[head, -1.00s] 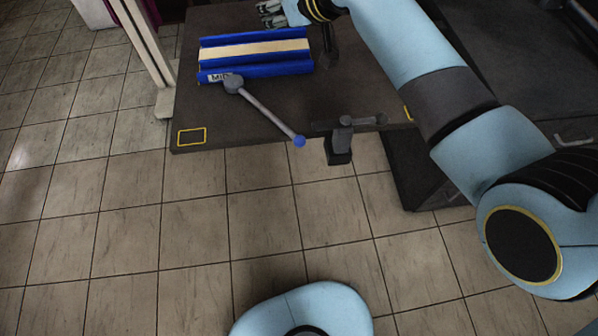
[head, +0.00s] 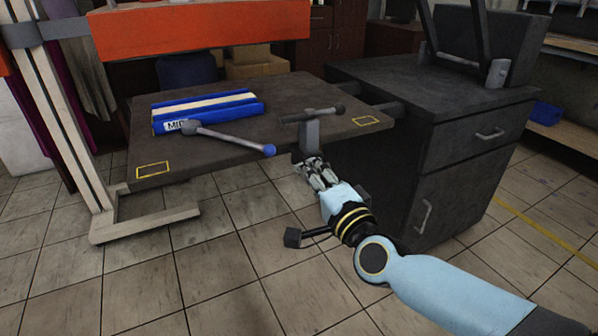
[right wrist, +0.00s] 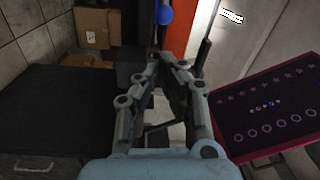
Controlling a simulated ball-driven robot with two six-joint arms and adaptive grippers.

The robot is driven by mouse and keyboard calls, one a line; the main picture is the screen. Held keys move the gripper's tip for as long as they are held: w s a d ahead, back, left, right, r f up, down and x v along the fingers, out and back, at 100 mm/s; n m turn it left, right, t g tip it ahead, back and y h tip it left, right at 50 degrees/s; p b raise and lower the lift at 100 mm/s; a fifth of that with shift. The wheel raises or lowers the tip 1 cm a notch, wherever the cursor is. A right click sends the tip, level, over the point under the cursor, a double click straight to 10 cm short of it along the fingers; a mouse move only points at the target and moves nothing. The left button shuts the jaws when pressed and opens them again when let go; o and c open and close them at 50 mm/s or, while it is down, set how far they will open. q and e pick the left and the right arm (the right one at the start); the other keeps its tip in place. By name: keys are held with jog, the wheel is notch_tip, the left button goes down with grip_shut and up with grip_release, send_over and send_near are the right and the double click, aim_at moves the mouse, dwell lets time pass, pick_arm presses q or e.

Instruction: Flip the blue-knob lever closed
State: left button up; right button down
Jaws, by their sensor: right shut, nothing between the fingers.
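The blue-knob lever (head: 228,137) is a grey rod on the table, pivoted beside the blue block with a pale strip (head: 208,107). Its blue knob (head: 269,150) points toward the front edge, to the right. In the right wrist view the blue knob (right wrist: 163,15) shows at the top, beyond the fingers. My right gripper (head: 308,165) is shut and empty, just below and in front of the table's front edge, to the right of the knob and apart from it. The right wrist view also shows the fingers (right wrist: 172,62) close together. My left gripper is out of view.
The dark table (head: 300,92) carries a clamp with a dark handle (head: 311,115) near its front edge, close above my right gripper. A dark cabinet (head: 440,130) stands to the right. An orange beam (head: 200,30) crosses above the table. Tiled floor lies open in front.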

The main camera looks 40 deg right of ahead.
jog(key=x, duration=0.8)
jog(key=shift+w, duration=0.15)
jog(key=shift+w+d, duration=0.1)
jog(key=shift+w, duration=0.2)
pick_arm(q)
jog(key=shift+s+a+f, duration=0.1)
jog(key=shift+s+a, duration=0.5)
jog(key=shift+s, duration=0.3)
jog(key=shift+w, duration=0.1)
